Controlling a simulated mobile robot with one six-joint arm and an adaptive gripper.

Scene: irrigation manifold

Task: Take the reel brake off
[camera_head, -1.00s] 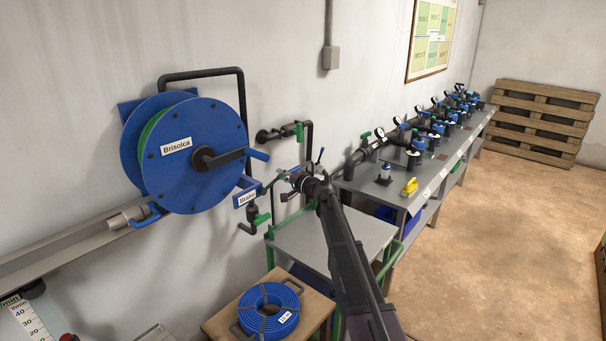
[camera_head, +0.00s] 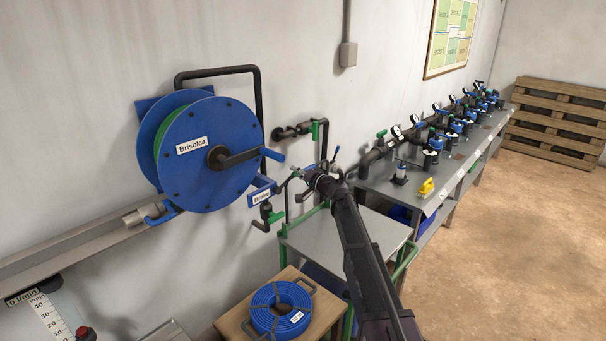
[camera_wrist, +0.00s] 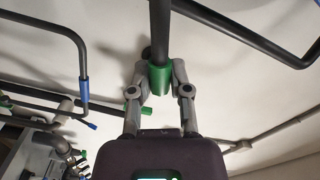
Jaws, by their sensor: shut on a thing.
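The blue hose reel (camera_head: 205,180), labelled Brisolca, is mounted on the wall at left in the head view. A blue bracket labelled Brake (camera_head: 262,197) sits at its lower right. A thin brake lever (camera_head: 284,184) runs from beside this bracket up to my gripper (camera_head: 298,174). In the wrist view, my gripper (camera_wrist: 160,82) has its two fingers closed on either side of a green sleeve (camera_wrist: 158,79) on a dark bar, which appears to be the lever's grip. The fingers hide part of the sleeve. The lever's pivot is too small to make out.
A black crank with a blue handle (camera_head: 272,154) projects from the reel towards my gripper. Wall pipes with a green valve handle (camera_head: 315,131) stand close behind. A grey table (camera_head: 345,238) lies below; a blue hose coil (camera_head: 281,309) rests on a wooden stool.

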